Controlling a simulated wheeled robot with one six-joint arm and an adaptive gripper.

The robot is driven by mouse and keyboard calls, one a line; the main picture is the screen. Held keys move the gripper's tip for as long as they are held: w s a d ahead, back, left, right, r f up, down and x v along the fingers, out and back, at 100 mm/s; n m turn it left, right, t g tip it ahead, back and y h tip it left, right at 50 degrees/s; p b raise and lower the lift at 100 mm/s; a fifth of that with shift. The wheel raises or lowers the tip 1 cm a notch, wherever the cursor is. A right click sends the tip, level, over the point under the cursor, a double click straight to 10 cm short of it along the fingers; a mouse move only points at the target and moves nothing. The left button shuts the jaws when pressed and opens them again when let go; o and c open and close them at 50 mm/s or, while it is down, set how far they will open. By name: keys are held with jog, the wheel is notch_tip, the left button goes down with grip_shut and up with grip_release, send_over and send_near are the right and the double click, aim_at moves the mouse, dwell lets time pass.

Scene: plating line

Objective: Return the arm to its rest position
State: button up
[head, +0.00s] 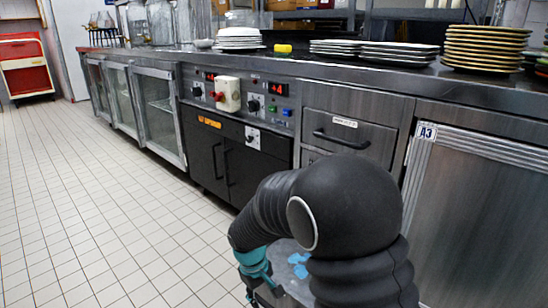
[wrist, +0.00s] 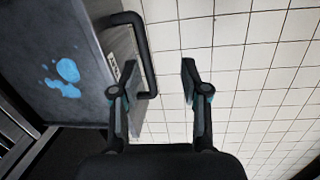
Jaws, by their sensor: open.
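My arm, black and jointed, folds across the lower right of the head view and bends down toward the left. My gripper shows in the wrist view (wrist: 157,82), its two dark fingers apart with nothing between them. It points over the white tiled floor (wrist: 230,60). A grey surface with blue marks and a black handle lies left of the fingers in the wrist view.
A steel counter (head: 350,73) with cabinets runs along the right. Stacked plates (head: 487,48), more plates (head: 239,38) and a yellow sponge (head: 283,49) stand on it. A red cart (head: 25,66) is at the far left. The tiled floor at left is clear.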

jog(key=s+d+r+m+t+p, duration=0.1)
jog(key=s+d+r+m+p, duration=0.1)
jog(key=s+d+r, duration=0.4)
jog(key=s+d+r+m+t+y+p, duration=0.1)
jog(key=s+d+r, duration=0.5)
jog(key=r, duration=0.9)
jog(key=s+d+r+m+t+p, duration=0.3)
jog(key=s+d+r+m+p, duration=0.2)
jog(key=r, duration=0.5)
jog(key=s+d+p, duration=0.1)
jog(key=s+d, duration=0.1)
jog(key=s, duration=0.1)
jog(key=shift+s+r+y, duration=0.2)
jog(key=shift+r+y, duration=0.1)
jog(key=shift+y, duration=0.1)
jog(key=shift+f, duration=0.1)
